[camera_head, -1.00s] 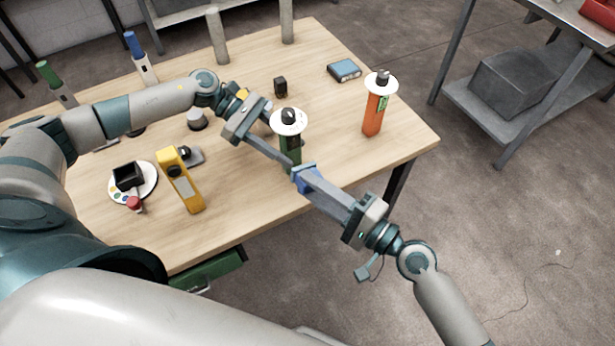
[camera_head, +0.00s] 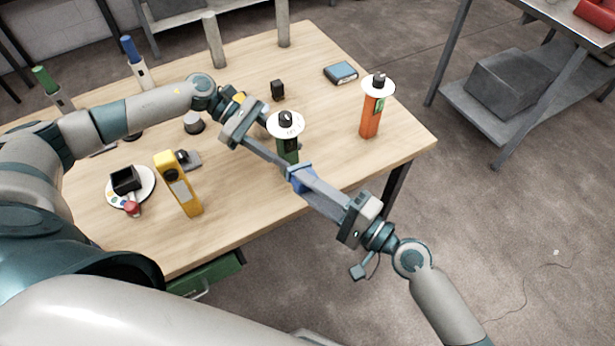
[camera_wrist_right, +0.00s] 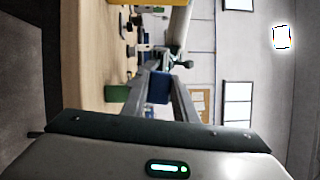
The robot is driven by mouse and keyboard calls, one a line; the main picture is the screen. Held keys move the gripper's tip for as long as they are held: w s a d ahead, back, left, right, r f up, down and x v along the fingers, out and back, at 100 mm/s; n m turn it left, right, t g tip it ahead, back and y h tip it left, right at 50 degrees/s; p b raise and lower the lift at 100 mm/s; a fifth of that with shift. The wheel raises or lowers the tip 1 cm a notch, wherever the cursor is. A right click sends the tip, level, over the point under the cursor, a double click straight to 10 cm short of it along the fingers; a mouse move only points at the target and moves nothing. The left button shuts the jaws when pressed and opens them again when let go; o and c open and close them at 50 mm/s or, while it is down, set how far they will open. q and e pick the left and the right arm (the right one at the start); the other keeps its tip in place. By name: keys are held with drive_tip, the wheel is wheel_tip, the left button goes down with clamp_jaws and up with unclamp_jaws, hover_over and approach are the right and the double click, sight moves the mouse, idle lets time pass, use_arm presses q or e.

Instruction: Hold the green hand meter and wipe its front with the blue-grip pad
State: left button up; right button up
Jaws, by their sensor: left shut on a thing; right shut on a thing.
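The green hand meter (camera_head: 289,150) is upright near the table's right front edge, with a white disc and black knob (camera_head: 286,122) on top. My left gripper (camera_head: 286,160) is shut on the meter from the left; its fingers partly hide the body. My right gripper (camera_head: 300,174) is shut on the blue-grip pad (camera_head: 302,184), close in front of the meter. I cannot tell whether the pad touches the meter's front. In the right wrist view the blue grip (camera_wrist_right: 159,88) sits between the fingers of my right gripper (camera_wrist_right: 160,78).
An orange meter (camera_head: 370,118) with a white disc stands at the right. A blue box (camera_head: 341,72) and small black block (camera_head: 278,89) are farther back.

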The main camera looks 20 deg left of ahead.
drive_tip(key=shift+w+a, duration=0.2)
drive_tip(key=shift+a, duration=0.1)
drive_tip(key=shift+w+a, duration=0.1)
drive_tip(key=shift+w+a, duration=0.6)
drive_tip(key=shift+a, duration=0.15)
drive_tip(key=shift+w+a, duration=0.55)
drive_tip(key=shift+a, duration=0.2)
drive_tip(key=shift+w+a, duration=0.65)
drive_tip(key=shift+a, duration=0.15)
idle(0.5)
drive_tip(key=shift+w+d, duration=1.35)
drive_tip(key=shift+w, duration=0.2)
drive_tip(key=shift+a, duration=0.15)
drive_tip(key=shift+s+a, duration=0.6)
drive_tip(key=shift+s, duration=0.2)
drive_tip(key=shift+s+a, duration=0.6)
drive_tip(key=shift+s, duration=0.2)
